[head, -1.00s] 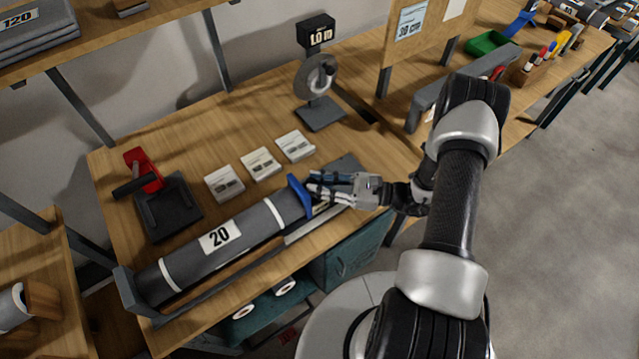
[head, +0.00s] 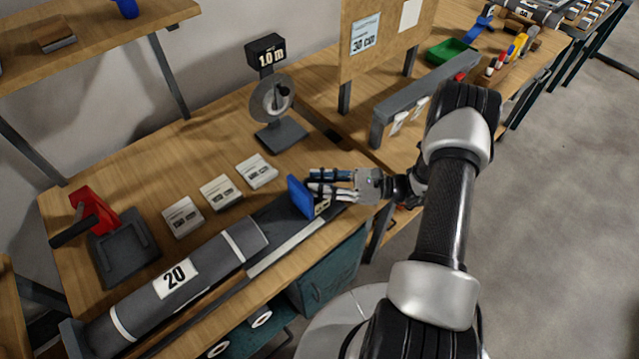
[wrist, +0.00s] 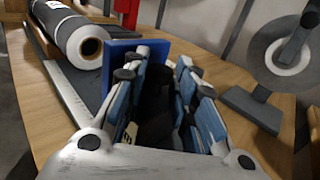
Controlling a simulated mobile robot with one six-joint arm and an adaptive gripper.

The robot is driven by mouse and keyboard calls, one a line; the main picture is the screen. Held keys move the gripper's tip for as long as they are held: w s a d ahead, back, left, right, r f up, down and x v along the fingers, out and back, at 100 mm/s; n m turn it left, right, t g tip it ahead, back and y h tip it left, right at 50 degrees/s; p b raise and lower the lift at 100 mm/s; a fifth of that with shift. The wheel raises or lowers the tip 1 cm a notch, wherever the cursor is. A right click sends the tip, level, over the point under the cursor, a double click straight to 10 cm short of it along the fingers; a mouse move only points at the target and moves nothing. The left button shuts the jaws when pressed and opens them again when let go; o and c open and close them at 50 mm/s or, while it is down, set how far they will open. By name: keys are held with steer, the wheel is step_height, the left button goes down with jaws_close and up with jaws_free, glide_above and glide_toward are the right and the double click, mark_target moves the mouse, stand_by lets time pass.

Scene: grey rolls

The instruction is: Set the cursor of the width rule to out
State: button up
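The cursor is a blue plate (head: 298,195) standing across the dark rail of the width rule (head: 272,212), near its right part. A clear gap separates it from the end of the grey roll labelled 20 (head: 205,268). My gripper (head: 318,188) reaches in from the right and its fingers close around the cursor's near side. In the wrist view the blue plate (wrist: 122,48) stands just beyond the fingertips (wrist: 160,80), with a dark part between the fingers. The roll's open end (wrist: 90,46) lies further left there. The exact contact is partly hidden by the fingers.
Three white cards (head: 220,191) lie behind the rule. A disc on a stand with a 1.0 m sign (head: 272,100) stands at the back. A red-handled tool on a dark base (head: 122,245) is at left. The bench between the cards and the stand is clear.

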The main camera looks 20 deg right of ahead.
steer(key=shift+o, duration=0.3)
steer(key=v, duration=1.2)
steer(key=s+a+r+n+g+h, duration=0.2)
steer(key=a+r+n+g+h, duration=0.1)
steer(key=a+r+n+g, duration=0.4)
steer(key=s+a+r+n+g+h, duration=0.25)
steer(key=a+r+n, duration=0.2)
steer(key=r, duration=0.45)
steer(key=s+a+r+n+t+h, duration=0.5)
steer(key=s+r+n+h, duration=0.5)
steer(key=s+n, duration=0.2)
steer(key=shift+a+t, duration=0.25)
steer(key=shift+t, duration=0.3)
